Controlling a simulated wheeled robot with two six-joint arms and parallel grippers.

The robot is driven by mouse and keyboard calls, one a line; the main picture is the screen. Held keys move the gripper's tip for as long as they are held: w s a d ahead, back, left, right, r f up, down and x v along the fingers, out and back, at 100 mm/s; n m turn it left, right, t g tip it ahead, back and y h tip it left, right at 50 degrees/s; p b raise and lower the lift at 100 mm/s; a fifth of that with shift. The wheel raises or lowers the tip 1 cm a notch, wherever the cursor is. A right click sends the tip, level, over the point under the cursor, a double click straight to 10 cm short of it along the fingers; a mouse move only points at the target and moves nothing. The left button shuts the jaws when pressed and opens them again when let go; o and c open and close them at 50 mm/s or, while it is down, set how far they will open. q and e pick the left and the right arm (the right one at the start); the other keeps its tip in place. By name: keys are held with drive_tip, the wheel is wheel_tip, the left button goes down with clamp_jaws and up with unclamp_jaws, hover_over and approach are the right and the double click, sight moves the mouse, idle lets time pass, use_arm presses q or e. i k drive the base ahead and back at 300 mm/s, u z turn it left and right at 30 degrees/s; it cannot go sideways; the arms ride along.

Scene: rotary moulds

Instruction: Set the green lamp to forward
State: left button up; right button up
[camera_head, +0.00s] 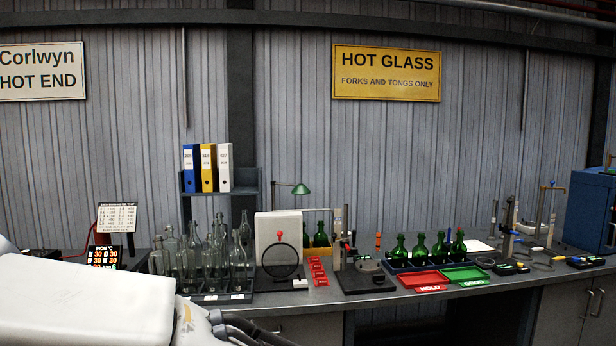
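The green lamp (301,189) stands at the back of the bench, right of the binder shelf. It has a small green cone shade at the right end of a thin, roughly level arm, and the arm joins a thin upright post at its left. The lower post is partly hidden behind a pale panel. The shade hangs above the back of the bench, and nothing touches it. My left arm shows at the lower left, but its gripper is outside the picture. My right gripper is not in view.
Clear glass bottles (188,261) crowd the bench left of the lamp. A pale panel (279,235) with a black ring stands in front of the lamp. Green bottles (419,247), a red tray (424,281) and a green tray (465,277) are to the right. A shelf (247,190) holds binders.

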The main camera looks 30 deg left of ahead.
sight(299, 190)
drive_tip(key=z, duration=0.15)
drive_tip(key=i, duration=1.1)
drive_tip(key=u, duration=0.55)
drive_tip(key=i, duration=0.8)
drive_tip(key=u, duration=0.7)
